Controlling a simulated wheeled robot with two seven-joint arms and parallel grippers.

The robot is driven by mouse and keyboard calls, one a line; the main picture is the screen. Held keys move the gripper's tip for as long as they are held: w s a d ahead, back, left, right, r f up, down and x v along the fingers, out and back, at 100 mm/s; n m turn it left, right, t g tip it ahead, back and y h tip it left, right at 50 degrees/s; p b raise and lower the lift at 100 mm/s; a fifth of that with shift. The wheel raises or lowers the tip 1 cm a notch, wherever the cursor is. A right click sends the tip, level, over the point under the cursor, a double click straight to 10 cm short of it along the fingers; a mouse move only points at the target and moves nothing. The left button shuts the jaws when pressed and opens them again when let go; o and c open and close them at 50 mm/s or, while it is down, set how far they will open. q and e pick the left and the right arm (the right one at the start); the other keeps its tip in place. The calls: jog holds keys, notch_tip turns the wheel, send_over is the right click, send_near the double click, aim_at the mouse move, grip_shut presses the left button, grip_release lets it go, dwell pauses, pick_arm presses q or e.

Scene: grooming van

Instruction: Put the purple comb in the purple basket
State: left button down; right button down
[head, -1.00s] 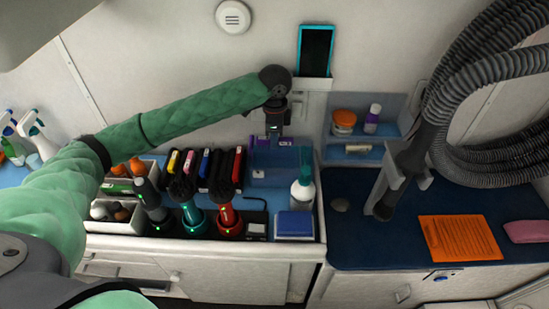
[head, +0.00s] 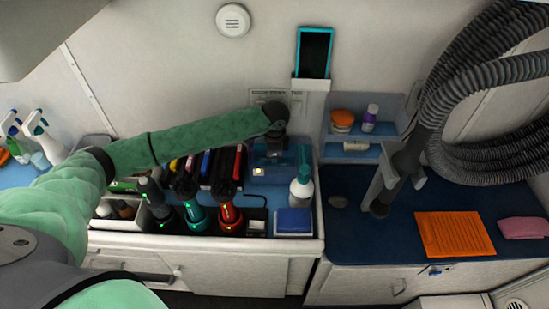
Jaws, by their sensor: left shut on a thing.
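My left gripper (head: 272,150) points down over a blue holder (head: 290,176) at the back of the left counter, near the wall. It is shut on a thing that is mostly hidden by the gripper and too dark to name. I cannot make out the purple comb clearly; no clear purple shows at the fingers. I cannot make out a purple basket in this view. My right gripper is not in view.
Teal (head: 194,212) and red (head: 229,213) tools stand left in front. The blue counter (head: 350,240) at right has free room around an orange mat (head: 455,234).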

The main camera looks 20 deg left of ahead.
pick_arm(q)
jog(key=c, duration=1.3)
grip_release()
jog(key=shift+f, duration=0.1)
jog(key=shift+c, duration=0.2)
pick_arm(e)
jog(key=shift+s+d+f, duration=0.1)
